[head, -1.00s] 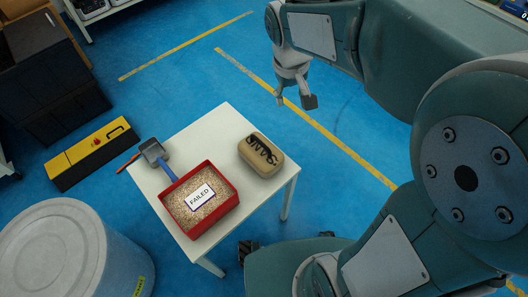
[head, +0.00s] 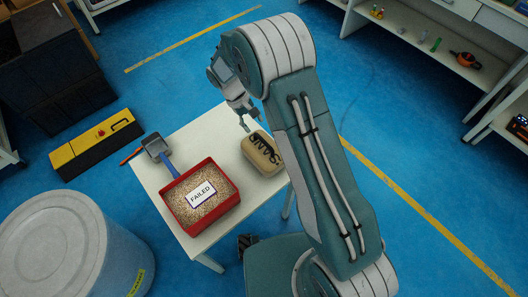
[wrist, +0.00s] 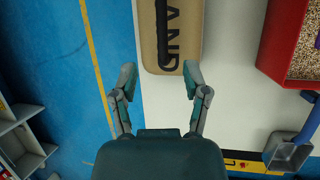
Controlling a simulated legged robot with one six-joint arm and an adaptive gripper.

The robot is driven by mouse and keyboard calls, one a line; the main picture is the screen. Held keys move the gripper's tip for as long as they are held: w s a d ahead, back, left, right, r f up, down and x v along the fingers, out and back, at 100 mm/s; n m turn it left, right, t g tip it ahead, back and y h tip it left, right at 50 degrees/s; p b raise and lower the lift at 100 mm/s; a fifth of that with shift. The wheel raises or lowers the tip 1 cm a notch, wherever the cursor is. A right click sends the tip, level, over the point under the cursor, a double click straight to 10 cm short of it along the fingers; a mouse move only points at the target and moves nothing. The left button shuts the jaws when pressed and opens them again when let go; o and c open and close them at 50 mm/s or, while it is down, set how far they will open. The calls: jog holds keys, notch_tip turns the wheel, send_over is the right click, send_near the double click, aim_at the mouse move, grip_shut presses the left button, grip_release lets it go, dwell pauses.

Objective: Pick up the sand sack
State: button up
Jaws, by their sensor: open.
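The sand sack (head: 262,154) is a tan rounded block with black "SAND" lettering. It lies on the white table (head: 222,118) near its right edge, partly hidden by my arm in the head view. In the wrist view the sack (wrist: 171,58) fills the top middle, its near end just beyond my fingertips. My gripper (head: 243,120) is above the table beside the sack's far end. In the wrist view my gripper (wrist: 158,78) has its two fingers spread wide with nothing between them.
A red tray (head: 187,222) of granules with a "FAILED" card stands left of the sack. A grey scoop (head: 157,150) with a blue handle lies beside it. A white drum (head: 62,250) stands at the lower left. A yellow-black case (head: 95,143) lies on the floor.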

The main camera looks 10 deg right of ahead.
aim_at(263, 140)
jog(key=x, duration=0.4)
jog(key=shift+s+f, duration=0.1)
jog(key=shift+f, duration=0.05)
jog(key=x, duration=0.5)
jog(key=shift+s, duration=0.15)
grip_shut()
